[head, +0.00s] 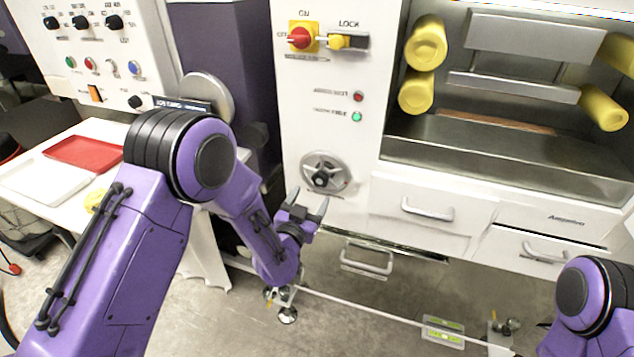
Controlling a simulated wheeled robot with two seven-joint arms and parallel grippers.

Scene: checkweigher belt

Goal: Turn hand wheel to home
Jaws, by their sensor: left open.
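The hand wheel (325,175) is a round silver disc with a dark centre knob, set low on the white machine's front panel. My left gripper (308,203) is open and empty, just below and slightly left of the wheel. Its two fingers point up toward the panel, and I see no clear contact with the wheel. My right arm shows only in part at the lower right, and its gripper is out of view.
Above the wheel sit a red-and-yellow rotary switch (301,37), a yellow lock handle (347,41) and two indicator lights. White drawers (430,208) with handles are to the right. A table with a red tray (84,152) and a white tray (42,180) stands at left.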

